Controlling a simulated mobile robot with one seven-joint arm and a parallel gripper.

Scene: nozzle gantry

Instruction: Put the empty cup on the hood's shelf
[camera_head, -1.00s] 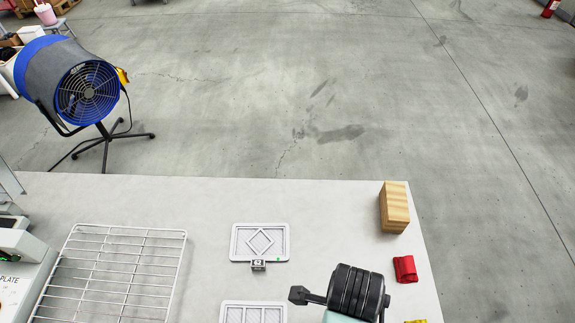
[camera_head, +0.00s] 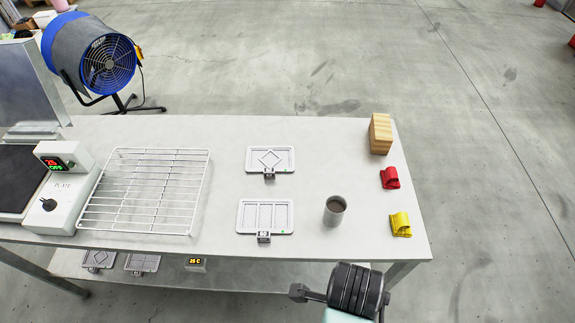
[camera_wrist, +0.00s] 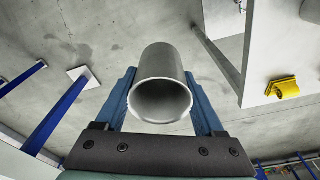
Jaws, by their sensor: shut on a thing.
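My gripper (camera_wrist: 162,95) is shut on a grey cup (camera_wrist: 158,62), which sits between its two blue fingers in the wrist view. The cup's open mouth faces the wrist camera, and its inside looks bare and grey. In the head view only part of my arm shows at the bottom; my gripper and the held cup are out of that picture. A second grey cup (camera_head: 335,210) with brown contents stands upright on the table. A grey metal panel (camera_head: 28,85) stands at the far left behind the hot plate; I cannot tell whether it belongs to the hood. No hood shelf is clearly visible.
The white table (camera_head: 330,140) bears a wire rack (camera_head: 145,190), two framed plates (camera_head: 270,158), a wooden block (camera_head: 380,135), a red clip (camera_head: 390,178) and a yellow clip (camera_head: 400,224). A hot plate unit (camera_head: 65,190) is at left. A lower shelf (camera_head: 230,275) runs underneath. A fan (camera_head: 90,55) stands behind.

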